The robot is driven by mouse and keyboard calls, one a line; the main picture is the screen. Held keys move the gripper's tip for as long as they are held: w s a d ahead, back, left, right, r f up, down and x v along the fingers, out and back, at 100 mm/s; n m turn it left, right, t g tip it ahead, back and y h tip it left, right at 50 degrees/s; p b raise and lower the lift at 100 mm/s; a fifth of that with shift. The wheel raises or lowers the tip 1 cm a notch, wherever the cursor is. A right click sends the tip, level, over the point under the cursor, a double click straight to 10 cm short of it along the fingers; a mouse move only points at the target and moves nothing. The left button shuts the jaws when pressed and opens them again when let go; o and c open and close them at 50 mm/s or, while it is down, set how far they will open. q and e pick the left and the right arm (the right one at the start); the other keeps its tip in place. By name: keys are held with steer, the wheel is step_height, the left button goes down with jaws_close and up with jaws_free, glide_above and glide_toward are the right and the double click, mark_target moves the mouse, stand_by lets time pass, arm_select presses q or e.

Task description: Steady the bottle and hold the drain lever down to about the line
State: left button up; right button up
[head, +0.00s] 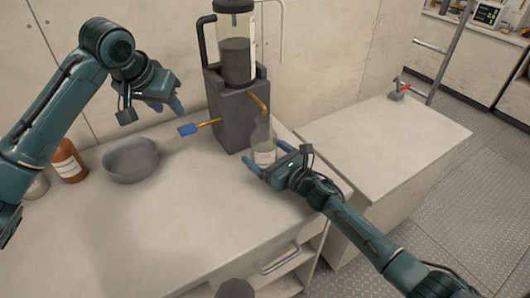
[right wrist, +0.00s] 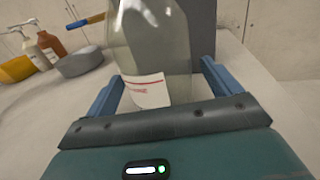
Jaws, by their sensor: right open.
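A clear bottle (head: 263,146) with a white label stands upright under the orange spout (head: 258,102) of a dark dispenser (head: 237,118). My right gripper (head: 264,166) is open with its fingers on either side of the bottle; in the right wrist view the bottle (right wrist: 150,50) stands between the blue fingers, with a gap at the left finger. The drain lever (head: 188,129), an orange rod with a blue paddle, sticks out roughly level from the dispenser's left side. My left gripper (head: 165,104) is above and left of the paddle, apart from it; its opening is unclear. I cannot make out the line.
A grey bowl (head: 131,174) and a brown bottle (head: 68,160) stand on the counter at left. The dispenser's clear tank (head: 238,20) holds dark contents. A lower worktop (head: 385,134) at right is mostly bare. The counter's front is clear.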

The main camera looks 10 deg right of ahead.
steer(key=shift+w+a, duration=0.1)
steer(key=shift+w, duration=0.05)
steer(key=shift+c, duration=0.3)
steer(key=c, duration=1.2)
arm_select(q)
steer(key=shift+c, duration=0.4)
steer(key=shift+w+d, duration=0.1)
steer(key=shift+w, duration=0.15)
steer(key=shift+c, duration=0.6)
steer(key=w, duration=0.1)
steer(key=w+d+n, duration=0.1)
steer(key=w+n+y, duration=0.1)
steer(key=shift+w+d+r, duration=0.2)
steer(key=shift+w+r, duration=0.05)
steer(key=shift+w, duration=0.05)
steer(key=c, duration=0.5)
steer(key=shift+w+d+n, duration=0.15)
steer(key=shift+w+n, duration=0.15)
steer(key=shift+n, duration=0.1)
jaws_close()
steer(key=shift+w+f, duration=0.1)
steer(key=shift+f, duration=3.25)
